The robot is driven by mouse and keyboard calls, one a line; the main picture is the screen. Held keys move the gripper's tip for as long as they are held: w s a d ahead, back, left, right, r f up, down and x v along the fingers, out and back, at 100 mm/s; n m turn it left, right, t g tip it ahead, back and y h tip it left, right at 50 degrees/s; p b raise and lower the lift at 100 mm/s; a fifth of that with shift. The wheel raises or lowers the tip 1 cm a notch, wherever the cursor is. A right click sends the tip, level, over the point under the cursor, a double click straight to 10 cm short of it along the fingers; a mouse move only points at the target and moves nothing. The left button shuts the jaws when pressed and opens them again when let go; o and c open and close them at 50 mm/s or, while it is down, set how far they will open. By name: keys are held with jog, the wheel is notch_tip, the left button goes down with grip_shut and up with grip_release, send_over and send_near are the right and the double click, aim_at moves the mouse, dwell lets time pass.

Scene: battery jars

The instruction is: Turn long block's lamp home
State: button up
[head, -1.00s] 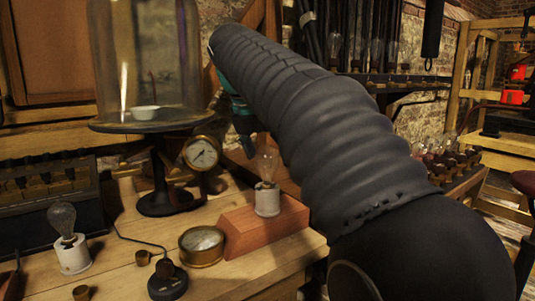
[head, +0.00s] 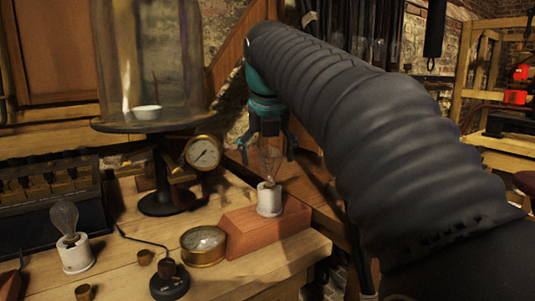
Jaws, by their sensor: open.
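The long block (head: 265,228) is a reddish wooden block on the bench, near its right front edge. A white lamp holder (head: 269,200) stands on top of it, with a clear glass lamp (head: 269,163) upright in it. My gripper (head: 270,150) is teal and dark, pointing down directly above the block. Its fingers are spread on the left and right of the lamp's upper part, apart from each other. I cannot tell whether either finger touches the glass. Whether the lamp is fully seated in the holder is too small to tell.
A second lamp in a white holder (head: 75,252) stands at the left. A brass dial gauge (head: 204,245) lies close to the block's left end, with a black key switch (head: 169,279) before it. A glass bell jar (head: 148,60) on a black stand rises behind, with another gauge (head: 203,152).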

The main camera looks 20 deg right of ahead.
jog(key=c, duration=1)
jog(key=m, duration=0.2)
jog(key=m+h, duration=0.1)
jog(key=m, duration=0.1)
jog(key=m+g+h, duration=0.1)
jog(key=m, duration=0.1)
jog(key=shift+s+d, duration=0.15)
jog(key=shift+d, duration=0.2)
jog(key=shift+m, duration=0.3)
jog(key=m+g+h, duration=0.1)
jog(key=m, duration=0.2)
jog(key=shift+s+d+m+g+h, duration=0.15)
jog(key=shift+m+g, duration=0.15)
jog(key=shift+m, duration=0.4)
jog(key=shift+a+m+g+h, duration=0.15)
jog(key=shift+m+g, duration=0.15)
jog(key=shift+m, duration=0.4)
